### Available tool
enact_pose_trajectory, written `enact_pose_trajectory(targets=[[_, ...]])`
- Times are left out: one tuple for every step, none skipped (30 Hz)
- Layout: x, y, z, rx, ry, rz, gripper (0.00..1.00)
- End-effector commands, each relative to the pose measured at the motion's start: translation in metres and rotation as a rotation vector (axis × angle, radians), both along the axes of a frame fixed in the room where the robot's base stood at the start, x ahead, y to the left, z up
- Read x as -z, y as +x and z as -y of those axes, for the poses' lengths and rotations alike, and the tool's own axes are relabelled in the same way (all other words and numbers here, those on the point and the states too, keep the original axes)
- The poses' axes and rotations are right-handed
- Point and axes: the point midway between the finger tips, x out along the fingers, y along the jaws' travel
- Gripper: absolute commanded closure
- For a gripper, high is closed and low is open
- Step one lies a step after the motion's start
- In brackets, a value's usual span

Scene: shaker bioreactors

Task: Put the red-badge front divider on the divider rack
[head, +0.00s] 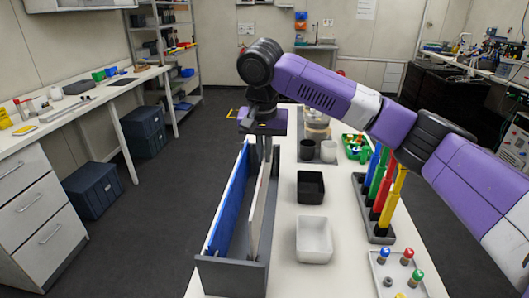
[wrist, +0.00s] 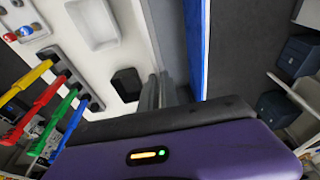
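A grey open-topped rack (head: 231,275) stands along the left edge of the table. A blue panel (head: 226,205) stands along its left side and also shows in the wrist view (wrist: 205,40). A pale upright panel (head: 258,215) stands along its right side. My gripper (head: 264,153) points down at the rack's far end, by the pale panel's far end. Its two fingers (wrist: 159,91) are close together in the wrist view. Whether they grip the panel is unclear.
A black bin (head: 311,187) and a white bin (head: 314,240) stand right of the rack. Further right are tall coloured handles in a grey base (head: 379,235) and a white tray (head: 382,284) of small capped items. My arm spans above them. Left of the rack is open floor.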

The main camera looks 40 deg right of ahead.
Motion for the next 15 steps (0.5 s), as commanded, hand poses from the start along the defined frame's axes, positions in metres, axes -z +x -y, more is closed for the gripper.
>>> enact_pose_trajectory(targets=[[-0.0004, 0.0001, 0.0001, 0.0, -0.001, 0.001, 1.0], [-0.0004, 0.0001, 0.0001, 0.0, -0.001, 0.001, 1.0], [-0.0002, 0.0001, 0.0001, 0.0, -0.001, 0.001, 1.0], [0.0, 0.0001, 0.0001, 0.0, -0.001, 0.001, 1.0], [0.0003, 0.0, 0.0001, 0.0, -0.001, 0.001, 1.0], [0.0009, 0.0, 0.0, 0.0, 0.0, 0.0, 1.0], [0.0015, 0.0, 0.0001, 0.0, 0.0, 0.0, 1.0], [0.0022, 0.0001, 0.0, 0.0, 0.0, 0.0, 1.0], [0.0032, 0.0001, 0.0, 0.0, 0.0, 0.0, 1.0], [0.0039, 0.0002, 0.0, 0.0, -0.001, 0.001, 1.0], [0.0047, 0.0002, 0.0, 0.0, -0.001, 0.001, 1.0], [0.0058, 0.0002, 0.0001, 0.0, -0.001, 0.001, 1.0], [0.0065, 0.0002, 0.0001, 0.0, -0.001, 0.001, 1.0], [0.0075, 0.0002, 0.0001, 0.0, -0.001, 0.001, 1.0], [0.0086, 0.0001, 0.0, 0.0, 0.0, 0.001, 1.0]])
